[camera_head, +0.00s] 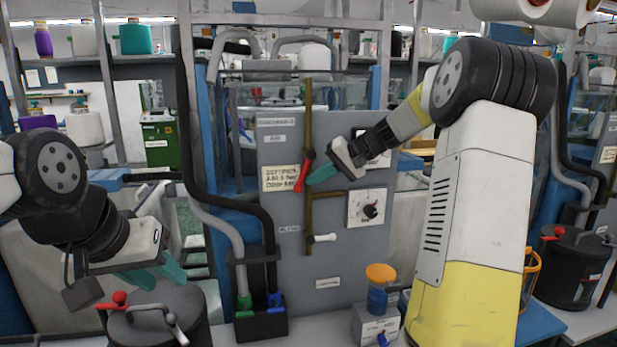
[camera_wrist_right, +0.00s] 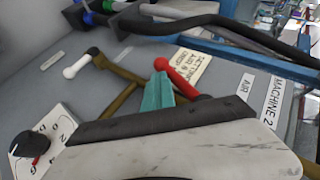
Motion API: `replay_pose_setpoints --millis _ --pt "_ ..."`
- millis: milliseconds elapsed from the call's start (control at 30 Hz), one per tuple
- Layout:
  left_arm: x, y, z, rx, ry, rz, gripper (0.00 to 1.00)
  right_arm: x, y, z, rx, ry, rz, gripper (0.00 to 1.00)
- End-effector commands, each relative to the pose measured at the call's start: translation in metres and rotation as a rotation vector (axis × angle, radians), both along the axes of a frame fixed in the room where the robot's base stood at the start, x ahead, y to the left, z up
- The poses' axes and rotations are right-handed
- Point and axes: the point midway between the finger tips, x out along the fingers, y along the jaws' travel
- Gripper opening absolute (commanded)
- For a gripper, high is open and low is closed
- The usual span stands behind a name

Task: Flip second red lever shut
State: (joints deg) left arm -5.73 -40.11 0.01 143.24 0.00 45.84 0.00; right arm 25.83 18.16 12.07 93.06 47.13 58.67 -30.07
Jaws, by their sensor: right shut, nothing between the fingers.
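A red lever (camera_head: 303,177) sits on the vertical brown pipe of the grey panel. It tilts slightly off the pipe's line, its lower end to the left. In the right wrist view the red lever (camera_wrist_right: 177,77) lies just beyond my fingertips. My right gripper (camera_head: 322,174) is shut and empty, its teal fingertips close beside the lever; the wrist view shows the same fingers (camera_wrist_right: 157,94). I cannot tell if they touch it. My left gripper (camera_head: 155,274) is open and empty at lower left, above a black pot. No second red lever shows on this pipe.
A white-handled lever (camera_head: 322,238) is on the lower pipe branch, and a dial (camera_head: 368,209) is to its right. A black pot (camera_head: 160,322) with a red knob stands below my left gripper. An orange-topped button (camera_head: 380,274) stands on the bench. Black hoses run left of the panel.

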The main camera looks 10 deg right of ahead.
Motion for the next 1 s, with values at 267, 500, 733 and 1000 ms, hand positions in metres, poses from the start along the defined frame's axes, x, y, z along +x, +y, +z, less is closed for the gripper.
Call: replay_pose_setpoints --millis 267,500,733,1000 --pt "0.000 0.000 0.000 0.000 0.000 0.000 0.36 0.000 0.016 -0.002 0.269 0.012 -0.002 0.00" --pt "0.000 0.000 0.000 0.000 0.000 0.000 0.36 -0.001 0.029 0.002 0.497 0.019 -0.001 0.00" --pt "0.000 0.000 0.000 0.000 0.000 0.000 0.36 -0.001 0.041 0.007 0.715 0.027 -0.001 0.00" --pt "0.000 0.000 0.000 0.000 0.000 0.000 0.36 -0.002 0.053 0.016 0.951 0.034 0.000 0.00"
